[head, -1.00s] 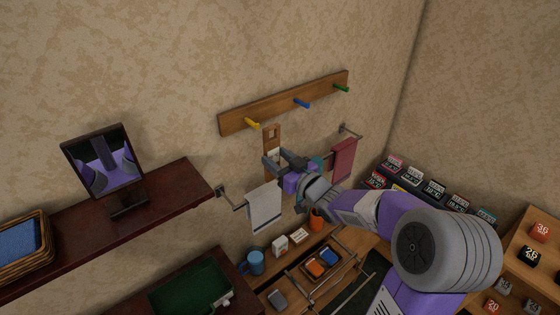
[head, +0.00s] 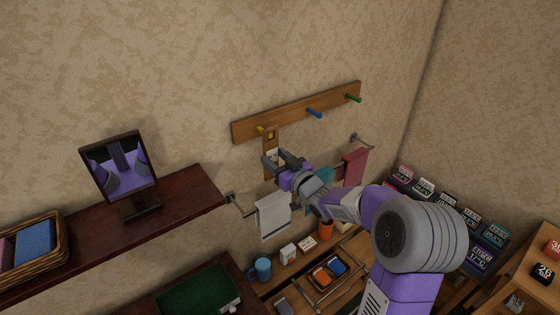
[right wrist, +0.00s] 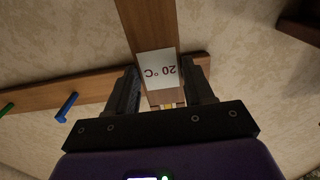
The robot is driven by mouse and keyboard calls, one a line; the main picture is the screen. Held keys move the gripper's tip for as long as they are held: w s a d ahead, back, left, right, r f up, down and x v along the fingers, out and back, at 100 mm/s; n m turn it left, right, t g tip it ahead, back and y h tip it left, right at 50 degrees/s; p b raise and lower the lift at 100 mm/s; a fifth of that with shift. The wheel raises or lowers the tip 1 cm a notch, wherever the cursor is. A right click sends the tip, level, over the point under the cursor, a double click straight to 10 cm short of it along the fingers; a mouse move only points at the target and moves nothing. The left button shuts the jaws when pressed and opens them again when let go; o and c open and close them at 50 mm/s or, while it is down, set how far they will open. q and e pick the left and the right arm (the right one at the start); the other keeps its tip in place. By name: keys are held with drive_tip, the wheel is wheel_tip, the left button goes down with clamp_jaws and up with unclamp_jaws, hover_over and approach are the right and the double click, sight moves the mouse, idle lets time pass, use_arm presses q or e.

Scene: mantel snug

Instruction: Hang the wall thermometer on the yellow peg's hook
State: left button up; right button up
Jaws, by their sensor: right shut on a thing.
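The wall thermometer is a narrow wooden strip (head: 270,137) with a white label; the right wrist view shows the strip (right wrist: 146,22) and its "20 °C" label (right wrist: 159,72) upside down. My right gripper (head: 274,160) is shut on it, with a finger on each side of the strip in the right wrist view (right wrist: 162,88). The yellow peg (head: 262,129) is on the wall rail, right at the thermometer's top end. Yellow also shows at the strip's top. I cannot tell whether the peg passes through the thermometer's hole. My left gripper is out of view.
The wooden rail (head: 290,110) also carries a blue peg (head: 314,113) and a green peg (head: 354,98). Below hang a white towel (head: 273,215) and a red towel (head: 354,168) on a bar. A dark shelf (head: 180,205) with a mirror (head: 118,170) stands left.

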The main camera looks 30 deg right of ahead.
sight(272, 159)
drive_tip(key=shift+w+a+p, duration=0.1)
drive_tip(key=shift+w+p, duration=0.25)
drive_tip(key=shift+w, duration=0.7)
drive_tip(key=shift+w+f+b, duration=0.55)
drive_tip(key=shift+b, duration=0.05)
drive_tip(key=shift+w+f+b, duration=0.1)
drive_tip(key=shift+w+b, duration=0.05)
drive_tip(key=shift+b, duration=0.15)
drive_tip(key=o, duration=1.2)
